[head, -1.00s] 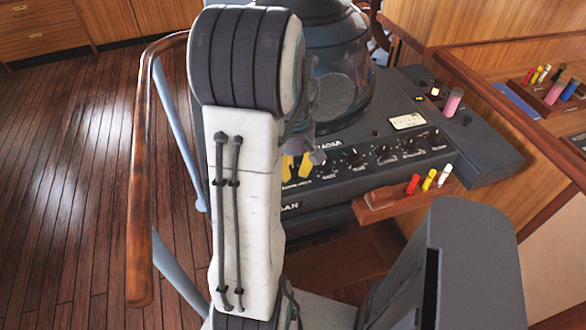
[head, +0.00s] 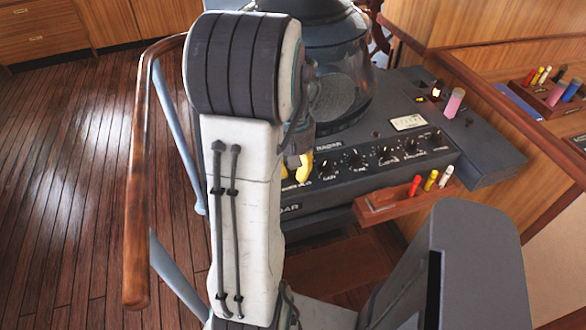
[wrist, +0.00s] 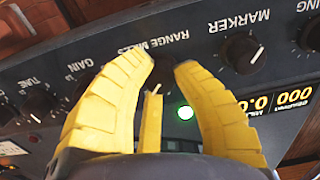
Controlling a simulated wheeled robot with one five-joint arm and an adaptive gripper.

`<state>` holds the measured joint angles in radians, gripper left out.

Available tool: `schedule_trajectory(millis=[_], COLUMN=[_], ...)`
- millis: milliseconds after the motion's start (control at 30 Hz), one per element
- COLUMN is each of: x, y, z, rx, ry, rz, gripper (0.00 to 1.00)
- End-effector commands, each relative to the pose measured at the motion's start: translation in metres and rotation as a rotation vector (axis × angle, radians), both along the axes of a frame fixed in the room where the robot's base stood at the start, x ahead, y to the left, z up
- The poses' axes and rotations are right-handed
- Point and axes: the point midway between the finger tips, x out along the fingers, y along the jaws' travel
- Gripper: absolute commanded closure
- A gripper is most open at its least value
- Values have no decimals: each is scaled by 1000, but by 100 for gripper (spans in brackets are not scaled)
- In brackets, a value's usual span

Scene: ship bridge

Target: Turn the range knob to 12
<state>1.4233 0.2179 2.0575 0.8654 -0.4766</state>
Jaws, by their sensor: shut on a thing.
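The range knob (wrist: 166,72) is a dark round knob under the "RANGE MILES" lettering in the wrist view, which shows the panel upside down. My gripper (wrist: 164,68) has its two yellow fingers on either side of this knob and is shut on it. The fingers hide much of the knob and its scale, so I cannot read its setting. In the head view the yellow fingers of my gripper (head: 303,166) reach the left part of the radar panel, and my arm hides the knob there.
The marker knob (wrist: 241,52) and the gain knob (wrist: 92,83) flank the range knob closely. A green light (wrist: 185,113) glows beside it. A wooden tray (head: 385,205) with several coloured pens sticks out below the panel. A wooden handrail (head: 140,180) runs at the left.

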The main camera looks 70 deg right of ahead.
Motion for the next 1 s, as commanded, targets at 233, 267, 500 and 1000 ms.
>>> schedule_trajectory(millis=[233,267,500,1000], x=[0,0,0,0], y=[2,2,1,0], z=[-2,-2,-2,3], rx=[7,7,6,-1], ry=[1,1,0,-1], rz=[-6,-6,-5,-4], gripper=[100,100,63,47])
